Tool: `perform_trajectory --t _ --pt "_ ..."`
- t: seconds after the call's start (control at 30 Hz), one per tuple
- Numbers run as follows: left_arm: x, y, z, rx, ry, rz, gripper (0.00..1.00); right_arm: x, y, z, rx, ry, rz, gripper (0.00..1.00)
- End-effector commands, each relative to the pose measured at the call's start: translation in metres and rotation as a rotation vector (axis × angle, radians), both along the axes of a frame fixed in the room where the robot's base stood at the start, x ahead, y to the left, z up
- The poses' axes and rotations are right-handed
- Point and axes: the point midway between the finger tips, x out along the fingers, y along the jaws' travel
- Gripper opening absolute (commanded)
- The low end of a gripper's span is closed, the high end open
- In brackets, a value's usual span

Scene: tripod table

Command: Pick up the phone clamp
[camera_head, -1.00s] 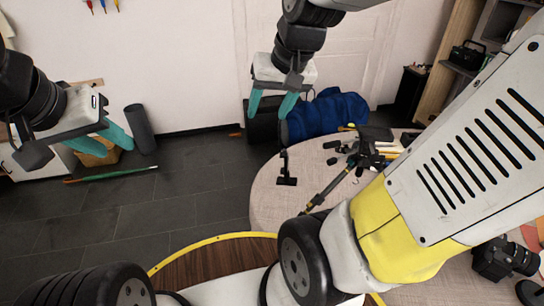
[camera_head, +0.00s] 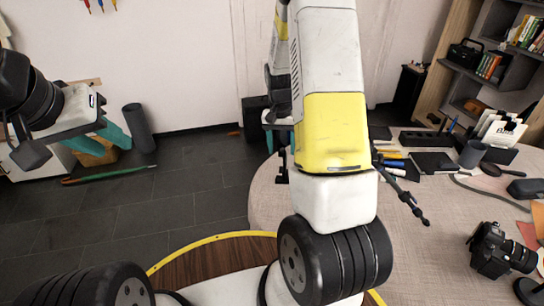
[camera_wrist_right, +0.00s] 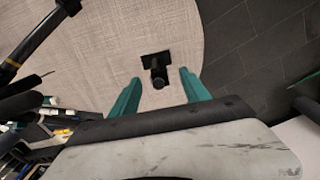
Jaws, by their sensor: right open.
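The phone clamp is a small black upright piece on a flat black foot on the table. In the head view the clamp (camera_head: 281,167) is partly hidden behind my right arm. In the right wrist view the clamp (camera_wrist_right: 156,65) lies ahead, between the lines of the two teal fingers. My right gripper (camera_wrist_right: 160,75) is open and empty, and no contact with the clamp shows. In the head view only a bit of this right gripper (camera_head: 270,135) shows beside my arm. My left gripper (camera_head: 112,146) hangs over the floor at left, fingers apart and empty.
The round table (camera_head: 440,215) carries a black tripod (camera_head: 405,195), partly hidden by my arm, and a camera (camera_head: 497,248) at right. In the right wrist view the tabletop around the clamp is clear.

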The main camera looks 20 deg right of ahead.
Motion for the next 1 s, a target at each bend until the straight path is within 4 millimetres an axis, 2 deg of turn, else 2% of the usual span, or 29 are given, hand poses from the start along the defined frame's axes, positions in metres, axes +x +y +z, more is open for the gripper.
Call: perform_trajectory --t 0.37,0.63,0.93,0.97,1.0 --pt "0.000 0.000 0.000 0.000 0.000 0.000 0.36 -0.001 -0.004 -0.040 -0.005 0.012 -0.005 0.54" --pt "0.000 0.000 0.000 0.000 0.000 0.000 0.36 -0.003 -0.007 -0.078 -0.005 0.011 -0.004 0.54" --pt "0.000 0.000 0.000 0.000 0.000 0.000 0.36 -0.003 -0.007 -0.085 -0.005 0.009 -0.005 0.54" --pt "0.000 0.000 0.000 0.000 0.000 0.000 0.36 -0.003 -0.007 -0.085 -0.005 0.009 -0.005 0.52" --pt "0.000 0.000 0.000 0.000 0.000 0.000 0.36 -0.003 -0.007 -0.084 -0.005 0.009 -0.005 0.45"
